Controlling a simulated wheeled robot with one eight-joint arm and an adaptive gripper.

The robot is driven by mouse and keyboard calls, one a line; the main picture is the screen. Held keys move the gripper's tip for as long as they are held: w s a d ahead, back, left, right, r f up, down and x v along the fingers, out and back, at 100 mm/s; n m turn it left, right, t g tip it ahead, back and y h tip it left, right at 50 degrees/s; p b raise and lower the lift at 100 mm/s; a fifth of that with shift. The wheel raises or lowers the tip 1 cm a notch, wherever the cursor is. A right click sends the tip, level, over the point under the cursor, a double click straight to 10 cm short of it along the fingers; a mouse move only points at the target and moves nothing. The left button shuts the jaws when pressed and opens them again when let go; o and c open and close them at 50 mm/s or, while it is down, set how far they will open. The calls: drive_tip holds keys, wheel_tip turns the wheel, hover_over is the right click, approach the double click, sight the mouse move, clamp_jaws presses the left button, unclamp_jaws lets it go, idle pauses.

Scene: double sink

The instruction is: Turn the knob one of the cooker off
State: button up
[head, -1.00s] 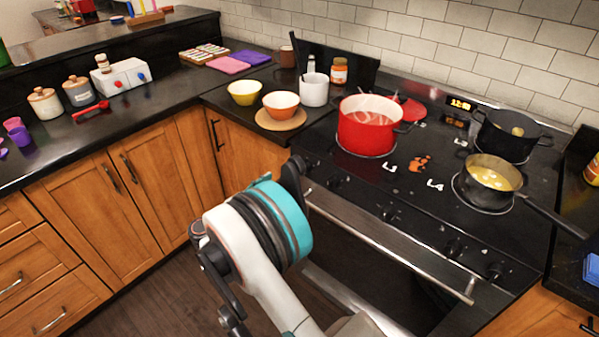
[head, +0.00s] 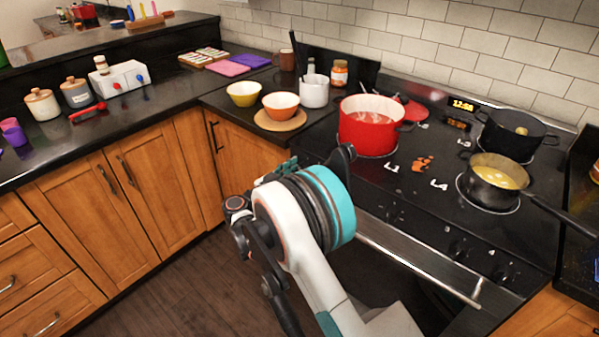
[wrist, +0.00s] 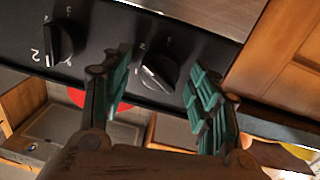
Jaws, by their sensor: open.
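In the wrist view, my gripper (wrist: 160,85) is open, with one teal-padded finger on each side of a black cooker knob (wrist: 160,70). The knob sits between the fingers, beyond the tips or level with them; I cannot tell whether they touch it. Its grip bar is slanted, and its label is too small to read. A second knob (wrist: 60,42) with a "2" beside it is to the left. In the head view, the cooker (head: 440,215) is at the right, and my arm hides its left front panel.
A red pot (head: 368,130), a black pot (head: 512,135) and a saucepan (head: 497,185) stand on the cooktop. The saucepan handle reaches right. The oven handle bar (head: 420,262) runs along the front. Wooden cabinets (head: 140,195) are at the left, with clear floor before them.

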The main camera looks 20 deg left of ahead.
drive_tip(key=c, duration=1.1)
drive_tip(key=shift+o, duration=0.2)
drive_tip(key=shift+n, duration=0.4)
drive_tip(key=n, duration=0.8)
drive_tip(key=n+y, duration=0.1)
drive_tip(key=n, duration=0.7)
drive_tip(key=n+t, duration=0.1)
drive_tip(key=n, duration=0.7)
drive_tip(key=shift+f, duration=0.35)
drive_tip(key=shift+n, duration=0.3)
